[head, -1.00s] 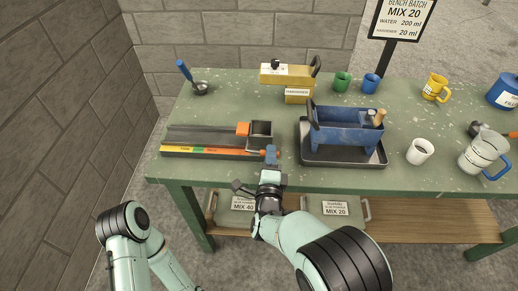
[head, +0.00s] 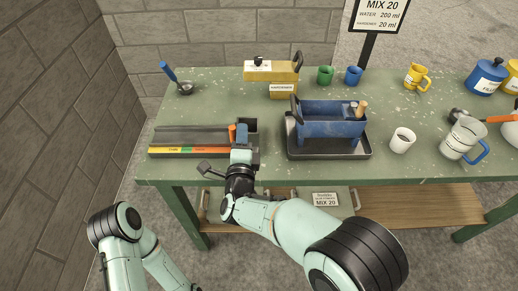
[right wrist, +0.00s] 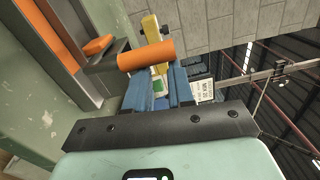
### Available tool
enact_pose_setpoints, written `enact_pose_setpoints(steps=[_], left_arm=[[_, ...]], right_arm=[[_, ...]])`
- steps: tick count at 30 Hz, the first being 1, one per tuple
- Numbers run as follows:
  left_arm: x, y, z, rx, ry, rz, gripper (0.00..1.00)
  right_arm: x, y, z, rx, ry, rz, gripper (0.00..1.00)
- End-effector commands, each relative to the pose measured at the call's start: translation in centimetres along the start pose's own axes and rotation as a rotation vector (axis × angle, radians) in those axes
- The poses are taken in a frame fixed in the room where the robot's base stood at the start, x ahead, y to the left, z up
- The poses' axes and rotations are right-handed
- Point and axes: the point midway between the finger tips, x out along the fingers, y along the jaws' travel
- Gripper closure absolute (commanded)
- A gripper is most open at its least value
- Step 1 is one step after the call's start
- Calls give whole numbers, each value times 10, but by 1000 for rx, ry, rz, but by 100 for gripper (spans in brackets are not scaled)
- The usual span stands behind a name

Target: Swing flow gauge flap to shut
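The flow gauge (head: 188,152) is a long grey channel at the left of the bench, with a green, yellow and orange scale on its front. An upright orange piece (head: 232,132) shows near its right end, beside a dark box-shaped part. My right gripper (head: 241,146) is in front of that end and partly hides it. In the right wrist view its blue fingers (right wrist: 159,88) stand apart, and an orange cylinder (right wrist: 146,55) lies across their tips. I cannot tell whether they touch it, nor the flap's exact angle. My left gripper is out of view; only its arm shows.
A blue carrier (head: 330,122) stands in a dark tray (head: 368,152) right of the gauge. A yellow hardener dispenser (head: 283,72) is behind.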

Motion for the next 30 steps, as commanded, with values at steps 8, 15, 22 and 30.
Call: enact_pose_setpoints(steps=[8, 15, 22, 30], left_arm=[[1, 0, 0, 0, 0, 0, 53], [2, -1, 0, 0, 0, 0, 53], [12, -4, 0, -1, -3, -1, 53], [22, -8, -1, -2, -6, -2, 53]], right_arm=[[-3, 7, 3, -9, -9, 14, 53], [-6, 8, 3, -10, -9, 16, 53], [-27, 9, 2, -9, -9, 14, 53], [-53, 8, -1, -8, -1, 12, 53]])
